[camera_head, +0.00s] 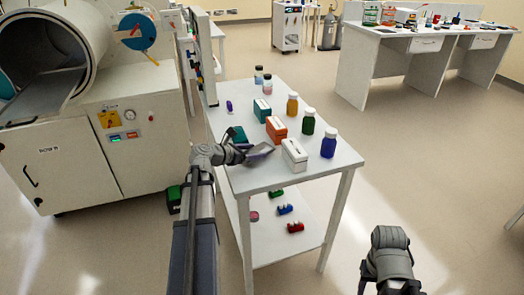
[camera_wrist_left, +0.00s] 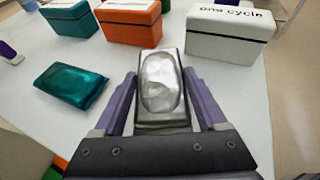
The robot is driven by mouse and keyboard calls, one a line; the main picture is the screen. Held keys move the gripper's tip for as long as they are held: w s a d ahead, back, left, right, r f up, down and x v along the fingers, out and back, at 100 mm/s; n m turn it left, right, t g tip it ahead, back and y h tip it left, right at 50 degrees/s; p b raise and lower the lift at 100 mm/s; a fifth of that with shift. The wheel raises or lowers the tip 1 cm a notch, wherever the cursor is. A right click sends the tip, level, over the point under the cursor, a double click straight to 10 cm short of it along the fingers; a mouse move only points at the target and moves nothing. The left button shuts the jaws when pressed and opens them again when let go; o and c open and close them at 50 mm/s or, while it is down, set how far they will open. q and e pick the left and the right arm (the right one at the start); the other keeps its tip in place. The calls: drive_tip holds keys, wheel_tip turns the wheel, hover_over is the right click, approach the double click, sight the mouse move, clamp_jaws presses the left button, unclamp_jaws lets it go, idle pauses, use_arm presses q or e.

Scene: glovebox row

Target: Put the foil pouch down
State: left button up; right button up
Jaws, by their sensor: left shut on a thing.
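The foil pouch (camera_wrist_left: 160,82) is silver and shiny. It sits between the purple fingers of my left gripper (camera_wrist_left: 159,92), which is shut on it. In the head view the pouch (camera_head: 262,148) shows at the tip of my left gripper (camera_head: 250,152), over the near left part of the white table (camera_head: 262,180). I cannot tell whether it touches the table top. A teal pouch (camera_wrist_left: 72,85) lies flat on the table to the left of the gripper. My right arm shows at the lower right of the head view, but its gripper fingers do not show.
A white box (camera_head: 294,154) stands just right of the held pouch. An orange box (camera_head: 276,129) and a teal box (camera_head: 262,110) stand behind. Several bottles line the right side, including a blue one (camera_head: 328,144). The near table corner is bare.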

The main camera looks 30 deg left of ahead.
sight(262, 147)
use_arm(q)
drive_tip(key=w, duration=0.1)
drive_tip(key=w+d, duration=0.1)
drive_tip(key=w, duration=0.1)
drive_tip(key=shift+w+d+f+b, duration=0.1)
drive_tip(key=shift+w+f+b, duration=0.3)
drive_tip(key=shift+f+b, duration=0.45)
drive_tip(key=shift+r, duration=0.1)
drive_tip(key=shift+f, duration=0.2)
drive_tip(key=o, duration=1.4)
drive_tip(key=shift+r, duration=0.15)
